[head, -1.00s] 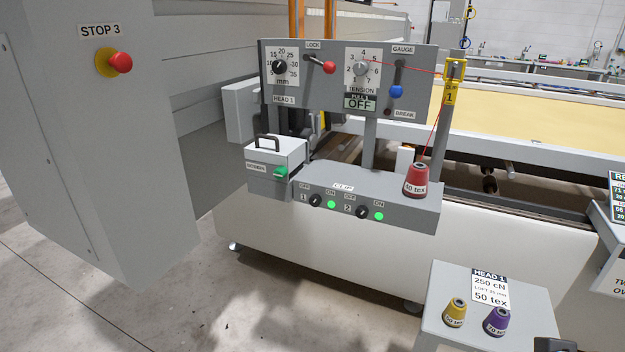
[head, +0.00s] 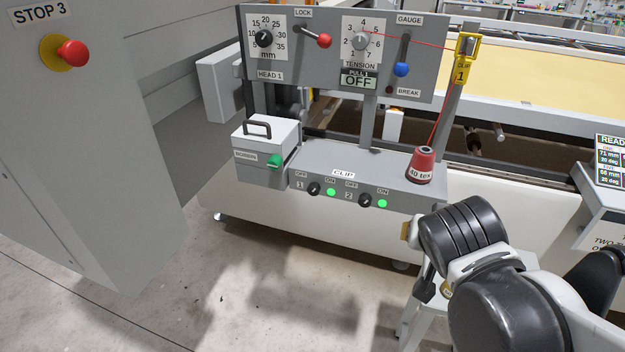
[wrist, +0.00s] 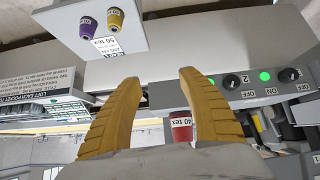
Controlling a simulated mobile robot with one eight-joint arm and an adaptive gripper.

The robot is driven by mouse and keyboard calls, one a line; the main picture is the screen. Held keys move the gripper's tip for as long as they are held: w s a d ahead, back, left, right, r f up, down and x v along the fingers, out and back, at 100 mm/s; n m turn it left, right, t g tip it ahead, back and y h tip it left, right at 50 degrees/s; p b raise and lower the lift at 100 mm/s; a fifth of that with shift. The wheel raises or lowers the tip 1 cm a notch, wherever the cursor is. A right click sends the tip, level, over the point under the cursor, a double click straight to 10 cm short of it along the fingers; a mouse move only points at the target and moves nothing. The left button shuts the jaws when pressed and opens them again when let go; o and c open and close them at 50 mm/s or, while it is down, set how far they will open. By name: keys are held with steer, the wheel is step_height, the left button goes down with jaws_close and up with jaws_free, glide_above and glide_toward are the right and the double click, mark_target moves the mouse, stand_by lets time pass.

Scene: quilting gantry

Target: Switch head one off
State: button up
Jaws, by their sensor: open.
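The clip panel (head: 352,190) under the head 1 board has two black rotary knobs. Knob 1 (head: 313,188) has a lit green lamp (head: 331,192) beside it under ON; knob 2 (head: 365,200) also has a lit green lamp (head: 382,203). The picture is too small to read the knob pointers surely. In the wrist view the panel is upside down, with knob 2 (wrist: 232,81) nearer and knob 1 (wrist: 289,75) farther right. My gripper (wrist: 150,78) is open and empty, its yellow fingers left of both knobs and apart from them.
A red thread cone (head: 421,164) stands on the panel's right end, its thread running up to the yellow clip (head: 465,58). A bobbin box (head: 266,153) is at the left. A red stop button (head: 72,53) is on the left cabinet. A small stand holds cones (wrist: 115,18).

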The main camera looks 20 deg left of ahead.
steer(key=w+a+r+t+y+p, duration=0.1)
steer(key=w+a+r+p, duration=0.15)
steer(key=a, duration=0.65)
steer(key=w+a+r+t+p, duration=0.1)
steer(key=w+a+r+p, duration=0.15)
steer(key=a, duration=0.55)
steer(key=a+t+y+p, duration=0.1)
steer(key=a+t+p, duration=0.1)
steer(key=a, duration=0.8)
steer(key=m+t+b, duration=0.1)
steer(key=m+b, duration=0.1)
glide_toward(312, 191)
steer(key=shift+h, duration=0.4)
steer(key=b+x, duration=0.1)
steer(key=x, duration=0.3)
steer(key=b+x, duration=0.1)
steer(key=x, duration=0.4)
steer(key=shift+a, duration=0.25)
steer(key=shift+w+f, duration=0.15)
steer(key=shift+w, duration=0.4)
steer(key=shift+c, duration=0.2)
jaws_close()
